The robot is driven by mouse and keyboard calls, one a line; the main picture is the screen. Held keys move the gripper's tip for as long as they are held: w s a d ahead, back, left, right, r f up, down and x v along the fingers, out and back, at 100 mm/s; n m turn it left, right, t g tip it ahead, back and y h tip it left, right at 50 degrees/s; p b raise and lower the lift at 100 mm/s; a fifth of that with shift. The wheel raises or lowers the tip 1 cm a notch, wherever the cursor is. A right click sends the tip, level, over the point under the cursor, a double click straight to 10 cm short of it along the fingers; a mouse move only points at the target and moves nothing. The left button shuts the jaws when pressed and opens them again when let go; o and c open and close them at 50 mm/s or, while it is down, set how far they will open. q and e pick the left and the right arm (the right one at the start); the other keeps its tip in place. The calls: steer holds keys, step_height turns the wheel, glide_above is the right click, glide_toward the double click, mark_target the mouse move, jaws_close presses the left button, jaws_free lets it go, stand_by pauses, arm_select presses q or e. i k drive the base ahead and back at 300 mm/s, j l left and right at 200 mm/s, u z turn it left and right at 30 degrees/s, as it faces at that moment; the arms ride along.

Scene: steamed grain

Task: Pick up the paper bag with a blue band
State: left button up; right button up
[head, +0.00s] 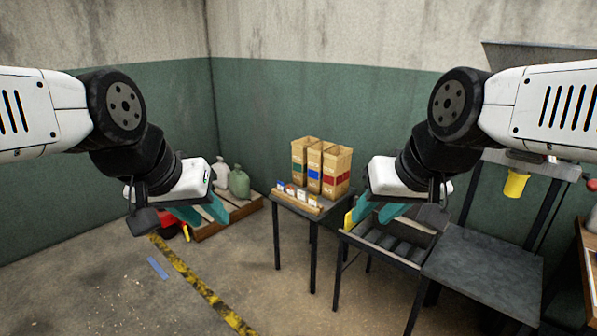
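Three tan paper bags stand upright side by side on a small dark table (289,203). The bag with a blue band (314,168) is the middle one. The bag with a green band (299,160) is to its left and the bag with a red band (336,172) to its right. My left gripper (201,214) hangs left of the table, its teal fingers apart and empty. My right gripper (377,213) hangs right of the bags, its teal fingers also apart and empty. Neither touches a bag.
Small cards on a wooden strip (298,200) line the table's front edge. A roller stand (385,245) and a dark bench (480,265) stand to the right. Sacks (238,182) sit on a pallet at the left back.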

mark_target(315, 157)
steer(key=i+j+z, duration=0.2)
steer(key=j, duration=0.15)
steer(key=i+j+z, duration=0.25)
steer(key=u, duration=0.5)
steer(key=i+l+u, duration=0.15)
steer(key=u, duration=0.2)
steer(key=i+l+u, duration=0.2)
steer(key=u, duration=0.15)
steer(key=i+l+u, duration=0.15)
steer(key=l+u, duration=0.2)
steer(key=i+l+u, duration=0.1)
steer(key=l, duration=0.35)
steer(key=i+l, duration=0.2)
steer(key=l, duration=0.25)
steer(key=i+l+u, duration=0.15)
steer(key=l, duration=0.25)
steer(key=i+l, duration=0.1)
steer(key=l, duration=0.4)
steer(key=j+u, duration=0.05)
